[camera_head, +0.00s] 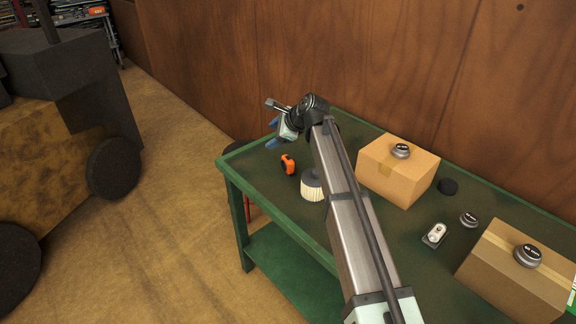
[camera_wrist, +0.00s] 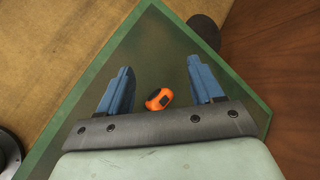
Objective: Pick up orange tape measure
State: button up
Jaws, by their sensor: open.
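The orange tape measure (camera_head: 288,164) lies on the green table (camera_head: 232,170) near its far left corner. It is orange with black parts. My gripper (camera_head: 271,135) is above the far left end of the table, beyond and left of the tape measure in the head view. In the wrist view my gripper (camera_wrist: 160,82) is open with nothing between its fingertips. The tape measure looks apart from both fingers.
A white pleated filter (camera_head: 311,188) stands close to the tape measure. Two cardboard boxes (camera_head: 389,175) (camera_head: 510,276) carry round dark-topped cans. A small silver-black item (camera_head: 434,235), another can (camera_head: 468,219) and a black disc (camera_head: 448,186) lie between them. A wooden wall (camera_head: 340,60) runs behind the table.

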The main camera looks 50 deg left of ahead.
aim_at(288, 158)
jog(key=w+d+f+n+t+h, duration=0.1)
jog(key=w+d+f+n+h, duration=0.15)
jog(key=n, duration=0.95)
jog(key=w+d+f+n+t+h, duration=0.15)
jog(key=w+n, duration=0.25)
jog(key=n, duration=0.7)
jog(key=shift+h, duration=0.4)
jog(key=x, duration=0.4)
jog(key=a+x, duration=0.1)
jog(key=x, duration=0.3)
jog(key=shift+a+f, duration=0.1)
jog(key=shift+s+x, duration=0.1)
jog(key=shift+x, duration=1.2)
jog(key=shift+s+x, duration=0.15)
jog(key=shift+x, duration=1.15)
jog(key=shift+a, duration=0.1)
jog(key=shift+c, duration=0.4)
jog(key=c, duration=1)
grip_shut()
